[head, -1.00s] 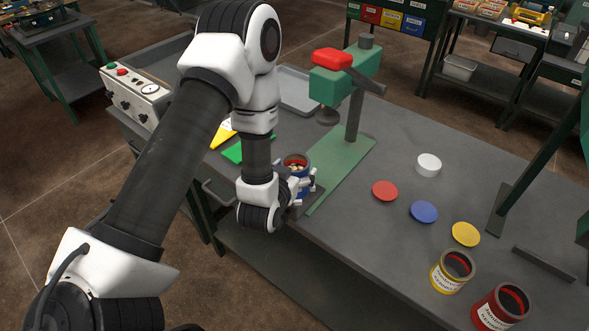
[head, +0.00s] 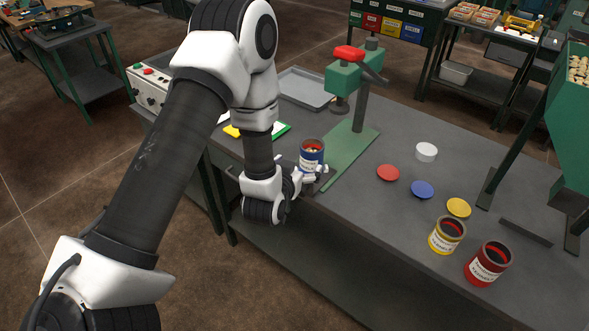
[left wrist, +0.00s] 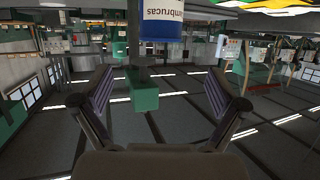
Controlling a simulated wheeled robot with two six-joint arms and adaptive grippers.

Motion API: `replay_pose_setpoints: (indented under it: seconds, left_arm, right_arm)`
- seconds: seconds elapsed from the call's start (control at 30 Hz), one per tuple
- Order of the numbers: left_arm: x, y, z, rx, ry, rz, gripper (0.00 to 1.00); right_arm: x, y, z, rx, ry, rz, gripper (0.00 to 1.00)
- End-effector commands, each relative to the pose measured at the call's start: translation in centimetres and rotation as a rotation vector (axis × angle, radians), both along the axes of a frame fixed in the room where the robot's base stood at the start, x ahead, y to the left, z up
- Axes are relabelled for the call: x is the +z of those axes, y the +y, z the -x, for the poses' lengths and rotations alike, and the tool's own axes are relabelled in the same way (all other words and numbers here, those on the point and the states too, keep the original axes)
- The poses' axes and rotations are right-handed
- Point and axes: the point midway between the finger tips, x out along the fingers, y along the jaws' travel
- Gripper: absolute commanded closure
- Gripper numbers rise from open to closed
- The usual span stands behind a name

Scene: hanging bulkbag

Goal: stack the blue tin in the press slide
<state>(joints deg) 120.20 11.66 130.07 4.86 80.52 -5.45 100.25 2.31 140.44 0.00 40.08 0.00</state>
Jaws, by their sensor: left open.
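My left gripper (head: 311,172) is low at the tin's near side. In the left wrist view, which is upside down, its fingers (left wrist: 160,90) are spread and empty between them, with the blue tin (left wrist: 164,22) at the top edge. My right gripper is not in view.
Red, blue and yellow lids (head: 458,208) and a white lid (head: 426,152) lie on the bench right of the press. A yellow tin (head: 447,236) and a red tin (head: 488,264) stand near its front edge. A grey tray (head: 305,88) lies behind.

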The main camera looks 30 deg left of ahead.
Motion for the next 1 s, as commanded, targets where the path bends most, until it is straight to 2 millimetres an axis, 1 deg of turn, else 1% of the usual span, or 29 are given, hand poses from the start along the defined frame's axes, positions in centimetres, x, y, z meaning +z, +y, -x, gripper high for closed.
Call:
replay_pose_setpoints:
  seconds: [0.07,0.13,0.17,0.23,0.27,0.3,0.37,0.4,0.5,0.53,0.6,0.67,0.87,0.93,1.0]
  left_arm:
    - [-0.1,-0.1,0.0,-0.003,0.009,0.001,0.03]
    - [-1.8,-0.7,0.9,-0.017,0.070,0.013,0.03]
    - [-3.2,-1.1,1.8,-0.027,0.119,0.021,0.03]
    - [-7.5,-2.5,5.0,-0.060,0.283,0.048,0.03]
    - [-9.6,-3.2,6.9,-0.076,0.371,0.063,0.03]
    - [-12.3,-4.2,10.0,-0.096,0.498,0.082,0.03]
    - [-15.8,-5.5,15.1,-0.123,0.692,0.110,0.03]
    - [-17.6,-6.2,18.6,-0.137,0.814,0.126,0.03]
    - [-20.0,-7.4,25.8,-0.157,1.061,0.155,0.03]
    - [-20.3,-7.6,27.4,-0.162,1.113,0.159,0.03]
    - [-20.6,-7.9,29.8,-0.166,1.191,0.166,0.03]
    - [-20.7,-7.9,30.4,-0.167,1.213,0.170,0.03]
    - [-20.8,-7.9,30.4,-0.165,1.212,0.170,0.03]
    - [-22.2,-7.9,30.3,-0.165,1.211,0.170,0.03]
    - [-24.1,-7.9,30.3,-0.165,1.210,0.170,0.03]
  right_arm:
    - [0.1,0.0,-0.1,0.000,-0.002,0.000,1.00]
    - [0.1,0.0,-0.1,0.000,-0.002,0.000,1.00]
    - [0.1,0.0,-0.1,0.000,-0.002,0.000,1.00]
    - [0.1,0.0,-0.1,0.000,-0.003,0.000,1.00]
    - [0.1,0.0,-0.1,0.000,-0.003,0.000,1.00]
    - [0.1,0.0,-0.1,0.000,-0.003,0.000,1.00]
    - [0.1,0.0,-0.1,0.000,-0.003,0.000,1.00]
    - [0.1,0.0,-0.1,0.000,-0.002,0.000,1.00]
    - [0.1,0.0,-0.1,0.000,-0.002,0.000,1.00]
    - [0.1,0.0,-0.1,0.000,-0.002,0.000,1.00]
    - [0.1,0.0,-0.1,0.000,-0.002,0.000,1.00]
    - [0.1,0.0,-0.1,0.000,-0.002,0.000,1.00]
    - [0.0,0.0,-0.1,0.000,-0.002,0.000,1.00]
    - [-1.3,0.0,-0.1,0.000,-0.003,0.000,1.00]
    - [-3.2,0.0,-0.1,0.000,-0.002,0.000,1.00]
